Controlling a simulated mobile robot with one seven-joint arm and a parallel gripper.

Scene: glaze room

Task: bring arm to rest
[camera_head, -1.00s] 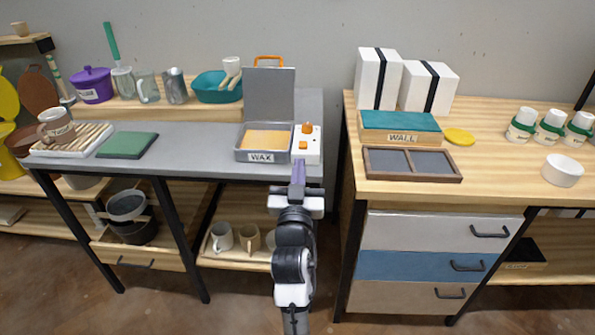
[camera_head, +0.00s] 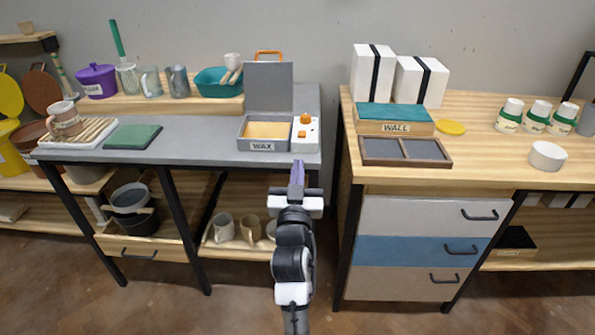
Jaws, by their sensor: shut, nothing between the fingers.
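My gripper (camera_head: 297,168) is at the end of my arm, in the lower middle of the view. Its fingers are together with nothing between them. It points toward the front right corner of the grey table (camera_head: 200,146), apart from the things on it. In the picture its tip lies just below the white box with orange knobs (camera_head: 305,138). The grey wax box (camera_head: 264,146) stands beside that box with its lid up.
The wooden bench (camera_head: 350,179) with drawers (camera_head: 425,217) stands to the right, past a narrow gap. A divided tray (camera_head: 405,161) lies near its front edge. A mug (camera_head: 66,118) stands on a slatted board at the far left. Bare floor (camera_head: 390,322) shows in front.

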